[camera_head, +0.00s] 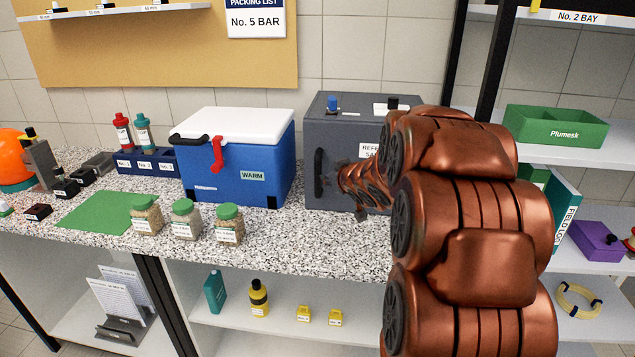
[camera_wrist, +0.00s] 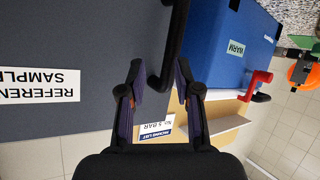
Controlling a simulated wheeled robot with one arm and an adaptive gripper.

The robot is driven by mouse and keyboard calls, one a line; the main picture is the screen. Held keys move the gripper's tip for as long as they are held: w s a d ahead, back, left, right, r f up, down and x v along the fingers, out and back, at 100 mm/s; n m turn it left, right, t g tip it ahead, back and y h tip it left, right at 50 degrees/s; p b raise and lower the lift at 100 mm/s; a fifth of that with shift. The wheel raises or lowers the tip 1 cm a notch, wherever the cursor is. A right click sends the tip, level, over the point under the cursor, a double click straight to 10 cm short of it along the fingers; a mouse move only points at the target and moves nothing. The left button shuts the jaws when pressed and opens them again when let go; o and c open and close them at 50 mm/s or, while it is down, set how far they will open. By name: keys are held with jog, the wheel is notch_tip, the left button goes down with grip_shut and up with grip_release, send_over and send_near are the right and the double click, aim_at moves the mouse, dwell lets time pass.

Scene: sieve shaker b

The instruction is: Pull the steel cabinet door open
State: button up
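The steel cabinet (camera_head: 348,117) is a dark grey box on the speckled counter. Its front door (camera_head: 347,153), labelled as reference samples, looks shut. A dark upright bar handle (camera_head: 319,173) sits at the door's left edge. The wrist view is upside down and shows the grey door (camera_wrist: 80,45) with the black handle (camera_wrist: 176,40). My gripper (camera_wrist: 160,66) is open, its two fingers apart, with the handle's end showing between the fingertips. I cannot tell whether they touch it. In the head view, my arm hides the cabinet's right side and much of the door.
A blue cooler (camera_head: 235,160) with a white lid and red latch stands close left of the cabinet. Several green-lidded jars (camera_head: 229,226) stand near the counter's front edge. The counter (camera_head: 300,240) before the cabinet is clear. Shelves with a green bin (camera_head: 556,128) are at the right.

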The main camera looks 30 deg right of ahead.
jog(key=w+d+f+n+t+y, duration=0.1)
jog(key=w+d+t, duration=0.1)
jog(key=n+t+y+b, duration=0.1)
jog(key=n+t+y, duration=0.15)
jog(key=y, duration=0.45)
send_over(318, 194)
jog(key=w, duration=0.1)
jog(key=shift+d+f+t, duration=0.25)
jog(key=shift+f, duration=0.85)
grip_shut()
